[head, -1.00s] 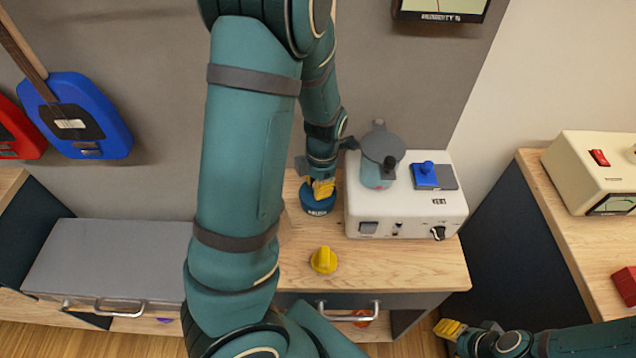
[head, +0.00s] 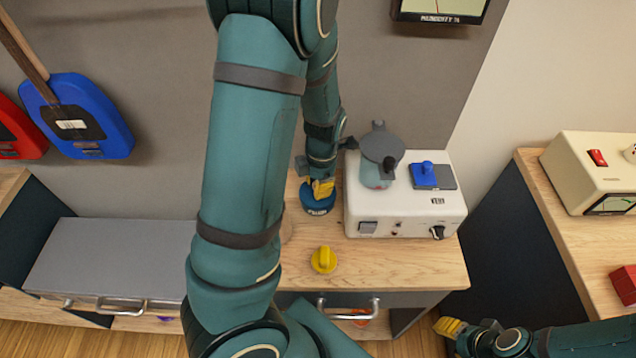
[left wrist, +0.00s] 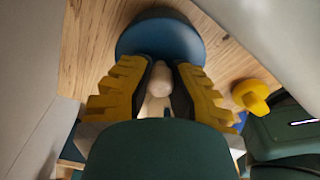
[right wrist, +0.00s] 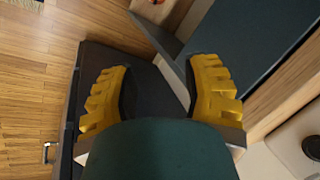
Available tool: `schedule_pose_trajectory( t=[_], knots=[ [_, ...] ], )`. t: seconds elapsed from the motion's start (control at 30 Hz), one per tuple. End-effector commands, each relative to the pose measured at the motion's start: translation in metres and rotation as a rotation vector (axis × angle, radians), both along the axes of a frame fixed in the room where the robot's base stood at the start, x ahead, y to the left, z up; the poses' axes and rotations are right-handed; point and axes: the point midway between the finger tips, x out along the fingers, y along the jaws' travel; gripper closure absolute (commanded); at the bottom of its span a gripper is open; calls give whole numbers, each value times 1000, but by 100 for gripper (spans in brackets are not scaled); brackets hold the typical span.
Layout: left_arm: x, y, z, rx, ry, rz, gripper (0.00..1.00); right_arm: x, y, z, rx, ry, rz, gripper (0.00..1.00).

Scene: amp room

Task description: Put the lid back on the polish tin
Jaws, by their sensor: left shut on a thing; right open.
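The blue round polish tin (head: 317,205) stands on the wooden bench top, left of the white box, with a label on its front. My left gripper (head: 322,187) points down right over it. In the left wrist view my left gripper (left wrist: 160,82) is shut on a pale, rounded knob (left wrist: 161,76), seemingly the lid's, with the blue disc (left wrist: 160,40) just beyond it. The fingers hide the join, so I cannot tell whether lid and tin touch all round. My right gripper (head: 450,328) is open and empty, low at the right, away from the bench.
A yellow knob-shaped thing (head: 323,260) lies on the bench (head: 400,265) in front of the tin. The white box (head: 405,205) close on the right carries a grey-lidded jar (head: 378,165) and a blue switch (head: 424,176). My left arm hides the bench's left part.

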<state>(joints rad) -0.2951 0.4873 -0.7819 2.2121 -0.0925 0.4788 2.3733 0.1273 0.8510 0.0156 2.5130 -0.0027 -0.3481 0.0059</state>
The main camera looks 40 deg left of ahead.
Motion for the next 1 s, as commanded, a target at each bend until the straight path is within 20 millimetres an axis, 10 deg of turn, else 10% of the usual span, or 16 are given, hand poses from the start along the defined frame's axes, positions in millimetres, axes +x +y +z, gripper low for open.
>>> schedule_pose_trajectory(
  t=[1.0],
  knots=[
    [0,0,0,0,1,0,100,0,0,7,0,0,0,53]
  ],
)
